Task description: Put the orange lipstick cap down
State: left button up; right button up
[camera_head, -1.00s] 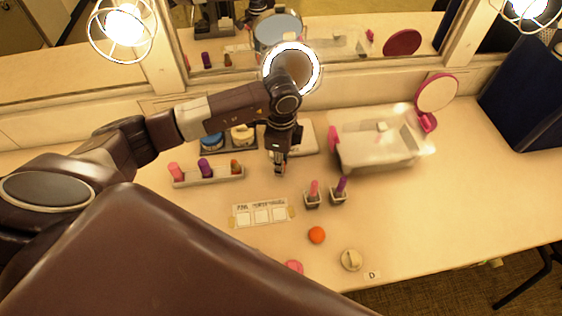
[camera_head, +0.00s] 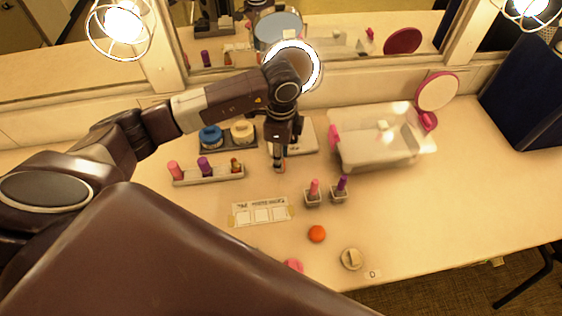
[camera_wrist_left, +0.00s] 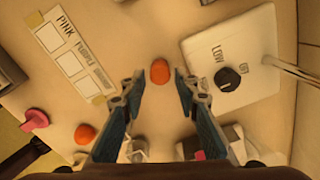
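The orange lipstick cap (camera_wrist_left: 160,71) shows from above in the wrist view, between my left fingertips with a gap on each side. My left gripper (camera_wrist_left: 158,86) is open around it. In the head view the left gripper (camera_head: 279,166) points down at the tabletop, with a bit of orange beside its fingertips. Whether the cap rests on the table is hard to tell. A white rack (camera_head: 209,177) to the left holds pink, purple and orange-topped lipstick pieces. A label card (camera_wrist_left: 72,58) with blank squares lies nearby. My right gripper is not in view.
A ring mirror's white base (camera_wrist_left: 232,62) stands close beside the gripper. Small holders with pink (camera_head: 314,189) and purple (camera_head: 341,186) pieces stand to the right, before a clear bin (camera_head: 378,153).

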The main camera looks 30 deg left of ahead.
pick_arm(q)
notch_tip(320, 180, up, 9)
jog(key=b, duration=0.1)
jog(key=shift+r, duration=0.15)
dwell(0.5)
